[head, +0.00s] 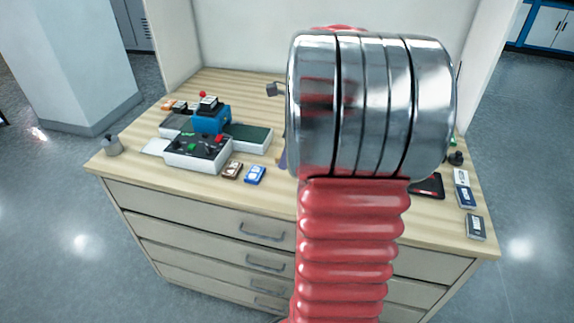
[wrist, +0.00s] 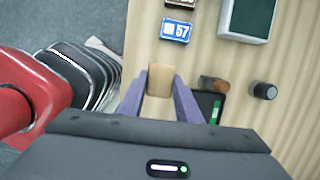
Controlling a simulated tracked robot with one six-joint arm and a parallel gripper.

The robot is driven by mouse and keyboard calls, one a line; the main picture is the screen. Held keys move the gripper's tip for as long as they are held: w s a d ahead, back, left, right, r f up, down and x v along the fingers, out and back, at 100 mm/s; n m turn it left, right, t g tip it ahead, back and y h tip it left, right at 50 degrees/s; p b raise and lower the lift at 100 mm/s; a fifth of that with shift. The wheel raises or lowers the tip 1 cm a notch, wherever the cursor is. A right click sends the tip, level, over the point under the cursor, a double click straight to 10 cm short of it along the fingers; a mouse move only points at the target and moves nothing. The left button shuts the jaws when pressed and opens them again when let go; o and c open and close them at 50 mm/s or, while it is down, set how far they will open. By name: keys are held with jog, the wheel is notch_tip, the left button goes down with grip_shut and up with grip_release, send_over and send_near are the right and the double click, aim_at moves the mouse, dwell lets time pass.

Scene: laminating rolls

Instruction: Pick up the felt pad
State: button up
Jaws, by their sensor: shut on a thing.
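The felt pad (wrist: 160,80) appears in the wrist view as a small tan block with rounded edges. It sits between the purple fingertips of my gripper (wrist: 160,86), which is shut on it. Whether the pad touches the wood below or is clear of it, I cannot tell. In the head view my arm covers the pad and nearly all of the gripper; only a sliver of a purple finger shows left of the arm.
The wooden worktop (head: 280,205) carries a control box (head: 198,153), a blue numbered block (head: 255,175) and a metal pot (head: 112,146). In the wrist view a dark tray (wrist: 205,103), a brown piece (wrist: 214,84) and a black knob (wrist: 264,91) stand right of my fingers.

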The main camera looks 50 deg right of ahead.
jog(key=shift+r, duration=0.15)
dwell(0.3)
jog(key=o, duration=0.5)
jog(key=c, duration=0.4)
jog(key=shift+o, duration=0.2)
jog(key=shift+w+a+n, duration=0.2)
jog(key=shift+w+n, duration=0.1)
jog(key=w+a+f+n+g, duration=0.1)
jog(key=w+a+f+n, duration=0.1)
jog(key=w+a+n, duration=0.2)
jog(key=w+a+f+n+g+y, duration=0.1)
jog(key=w+a+f+n, duration=0.1)
jog(key=w+a+n, duration=0.2)
jog(key=w+a+f+n+g, duration=0.1)
jog(key=w+a+f+n, duration=0.1)
jog(key=w+a+n, duration=0.2)
jog(key=shift+w+a+f+n+g+y, duration=0.1)
jog(key=shift+a+n+g+y, duration=0.25)
jog(key=shift+a+n, duration=1.15)
jog(key=w+a+f+n+g+h, duration=0.1)
jog(key=w+a+f+n, duration=0.1)
jog(key=a+n, duration=0.5)
jog(key=w+a+f+n+g+h, duration=0.1)
jog(key=w+a+f+n+h, duration=0.1)
jog(key=a+n, duration=0.6)
notch_tip(320, 180, down, 2)
jog(key=w+a, duration=0.1)
jog(key=a, duration=0.2)
jog(key=shift+w, duration=0.2)
